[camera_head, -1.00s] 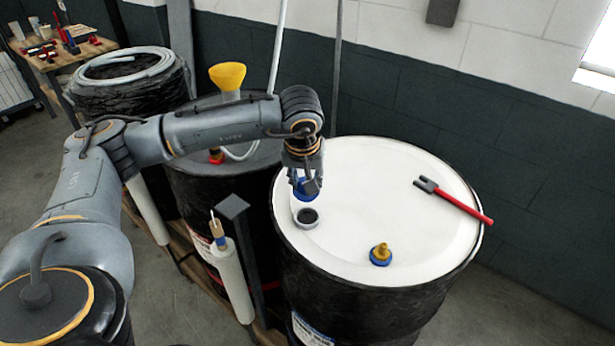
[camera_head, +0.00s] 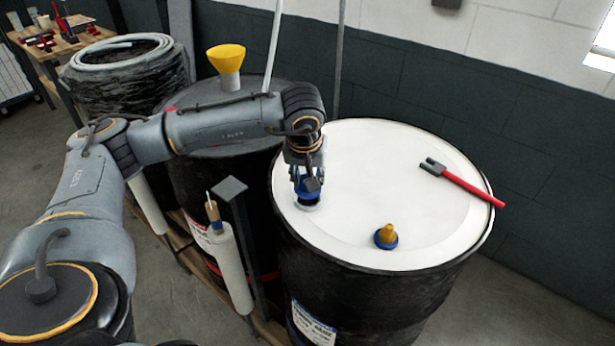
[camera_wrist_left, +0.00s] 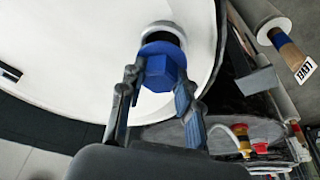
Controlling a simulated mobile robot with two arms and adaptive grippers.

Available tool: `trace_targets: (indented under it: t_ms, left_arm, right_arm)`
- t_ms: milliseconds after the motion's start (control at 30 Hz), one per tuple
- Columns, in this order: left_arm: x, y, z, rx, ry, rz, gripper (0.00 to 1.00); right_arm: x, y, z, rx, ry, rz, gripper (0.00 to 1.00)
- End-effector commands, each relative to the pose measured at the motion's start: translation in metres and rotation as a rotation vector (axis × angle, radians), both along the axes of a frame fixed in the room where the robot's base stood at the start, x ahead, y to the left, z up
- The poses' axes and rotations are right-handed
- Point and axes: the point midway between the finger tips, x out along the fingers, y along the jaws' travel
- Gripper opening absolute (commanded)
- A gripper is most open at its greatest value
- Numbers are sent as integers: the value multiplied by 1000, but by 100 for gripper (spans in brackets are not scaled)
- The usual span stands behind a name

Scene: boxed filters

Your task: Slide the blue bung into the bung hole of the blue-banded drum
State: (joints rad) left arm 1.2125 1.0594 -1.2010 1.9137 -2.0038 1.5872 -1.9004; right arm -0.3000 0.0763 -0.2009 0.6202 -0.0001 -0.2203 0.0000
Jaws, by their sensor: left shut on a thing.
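The blue bung (camera_head: 308,190) is in my left gripper (camera_head: 307,184), low over the left part of the white drum lid. In the left wrist view the bung (camera_wrist_left: 161,70) sits between the two fingers of the gripper (camera_wrist_left: 158,92), in line with the pale bung hole collar (camera_wrist_left: 164,30). The collar's rim (camera_head: 308,206) shows just below the bung in the head view. How far the bung is in the hole cannot be told. The drum (camera_head: 350,295) is black with a white lid and a blue-edged label. My right gripper is not in view.
A blue and yellow fitting (camera_head: 386,237) stands on the lid's front. A red-handled wrench (camera_head: 465,186) lies at the lid's right. A neighbouring dark drum with a yellow funnel (camera_head: 227,63) and a post (camera_head: 240,225) stand on the left.

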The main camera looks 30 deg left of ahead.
Motion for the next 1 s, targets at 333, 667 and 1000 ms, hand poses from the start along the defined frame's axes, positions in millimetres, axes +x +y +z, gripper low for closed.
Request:
trace_targets:
  t_ms: [333,667,1000]
  left_arm:
    - [0,0,0,0,0,0,2]
    - [0,0,-1,-1,0,0,2]
    - [0,0,0,-1,0,0,2]
  right_arm:
    - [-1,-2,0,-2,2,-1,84]
    - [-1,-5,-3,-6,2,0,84]
    - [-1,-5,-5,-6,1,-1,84]
